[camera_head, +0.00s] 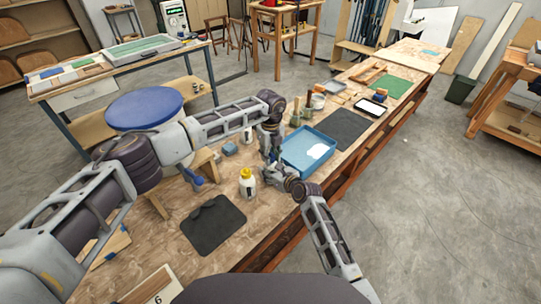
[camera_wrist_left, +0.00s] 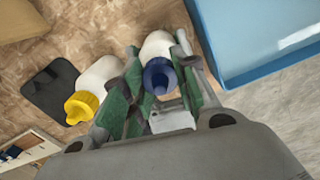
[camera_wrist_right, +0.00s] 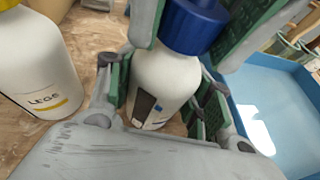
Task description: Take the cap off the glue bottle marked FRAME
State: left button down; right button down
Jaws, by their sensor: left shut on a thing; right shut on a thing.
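A white bottle with a blue cap stands between my grippers, its body in the right wrist view (camera_wrist_right: 165,85) and its blue cap in the left wrist view (camera_wrist_left: 160,76). My right gripper (camera_wrist_right: 160,95) is shut around the body, low down. My left gripper (camera_wrist_left: 160,85) is shut on the blue cap from above. The cap sits on the bottle's top. Its dark label is turned and no word is readable. In the head view, my left gripper (camera_head: 270,145) and right gripper (camera_head: 276,176) mostly hide this bottle. A second white bottle (camera_wrist_right: 38,65) with a yellow cap reads LEGS.
A blue tray (camera_head: 325,165) lies close to the right of the held bottle. The LEGS bottle stands close on the left. A dark mat (camera_head: 214,224) lies in front. Jars and brushes (camera_head: 300,108) stand behind on the wooden bench.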

pick_arm(q)
jog(key=n, duration=0.7)
jog(key=shift+w+r, duration=0.1)
jog(key=c, duration=1.1)
grip_release()
jog(key=shift+r, duration=2.2)
jog(key=shift+r, duration=0.1)
jog(key=shift+c, duration=0.2)
